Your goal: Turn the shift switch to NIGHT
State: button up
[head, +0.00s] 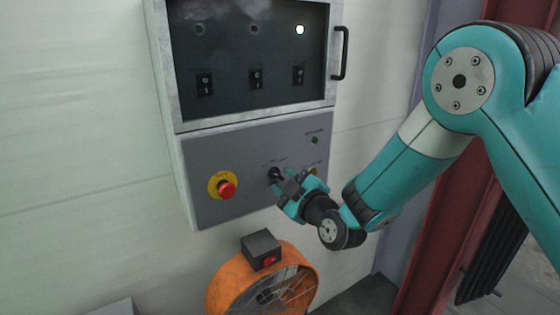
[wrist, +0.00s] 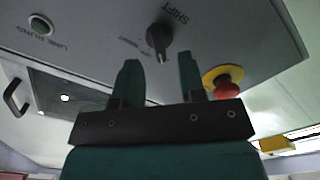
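The shift switch is a black rotary knob (head: 274,174) on the grey lower panel of the wall cabinet. In the wrist view the knob (wrist: 159,40) sits under the word SHIFT, with smaller lettering beside it too blurred to read surely. Its grip bar points toward my gripper in that view. My gripper (head: 289,187) is just right of and below the knob in the head view. In the wrist view its two fingers (wrist: 160,70) are spread, with the knob ahead between their tips. Nothing is held. I cannot tell whether a fingertip touches the knob.
A red emergency button (head: 226,189) on a yellow ring is left of the knob. A green line-running indicator (head: 315,140) is above right. Above is a dark window (head: 247,50) with switches, lamps and a black handle (head: 341,53). An orange fan (head: 263,285) stands below.

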aim_at(278, 176)
jog(key=shift+p+x, duration=0.45)
jog(key=shift+x, duration=1.1)
jog(key=shift+c, duration=0.2)
grip_shut()
